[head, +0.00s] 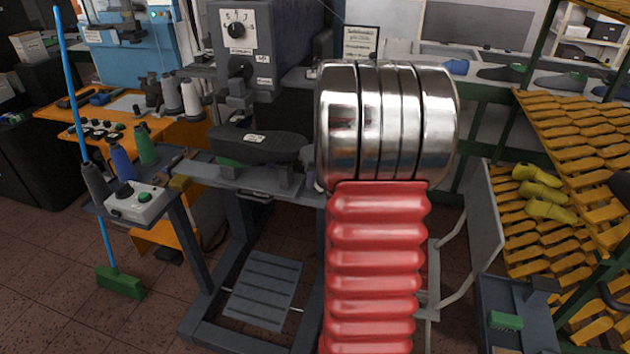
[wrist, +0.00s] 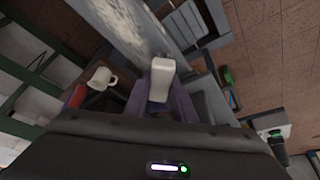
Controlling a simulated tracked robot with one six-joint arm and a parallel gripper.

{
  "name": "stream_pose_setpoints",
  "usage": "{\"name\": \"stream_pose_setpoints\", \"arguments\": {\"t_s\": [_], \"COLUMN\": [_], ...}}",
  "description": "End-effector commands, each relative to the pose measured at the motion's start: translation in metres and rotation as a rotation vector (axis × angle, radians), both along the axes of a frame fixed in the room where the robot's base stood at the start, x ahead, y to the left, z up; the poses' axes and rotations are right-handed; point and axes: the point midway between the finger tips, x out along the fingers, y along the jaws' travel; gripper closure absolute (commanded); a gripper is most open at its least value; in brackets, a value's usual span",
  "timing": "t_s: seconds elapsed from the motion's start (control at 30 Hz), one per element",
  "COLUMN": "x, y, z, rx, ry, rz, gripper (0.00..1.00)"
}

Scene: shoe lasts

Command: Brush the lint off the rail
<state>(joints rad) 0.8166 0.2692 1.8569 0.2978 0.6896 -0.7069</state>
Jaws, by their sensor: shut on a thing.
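In the wrist view my gripper (wrist: 162,92) has its two dull purple fingers shut on a pale, cream-coloured object (wrist: 162,76) with a rounded block end. The rest of that object is hidden, so I cannot tell whether it is a brush. A long grey speckled surface (wrist: 130,32) lies beyond it; I cannot tell whether this is the rail, or whether they touch. In the head view a grey ledge (head: 225,178) runs along the front of the machine bench. No lint can be made out. My gripper is hidden in the head view behind my own arm.
A white mug (wrist: 101,78) stands left of my gripper in the wrist view.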

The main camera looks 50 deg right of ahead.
Motion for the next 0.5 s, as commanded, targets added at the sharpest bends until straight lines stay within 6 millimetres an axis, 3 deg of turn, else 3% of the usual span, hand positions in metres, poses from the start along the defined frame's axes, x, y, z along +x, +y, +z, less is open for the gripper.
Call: {"name": "stream_pose_setpoints", "arguments": {"t_s": [0.5], "x": [-0.0002], "y": [-0.0001], "z": [-0.0061], "rx": [0.001], "ry": [0.001], "rz": [-0.001], "gripper": [0.95]}}
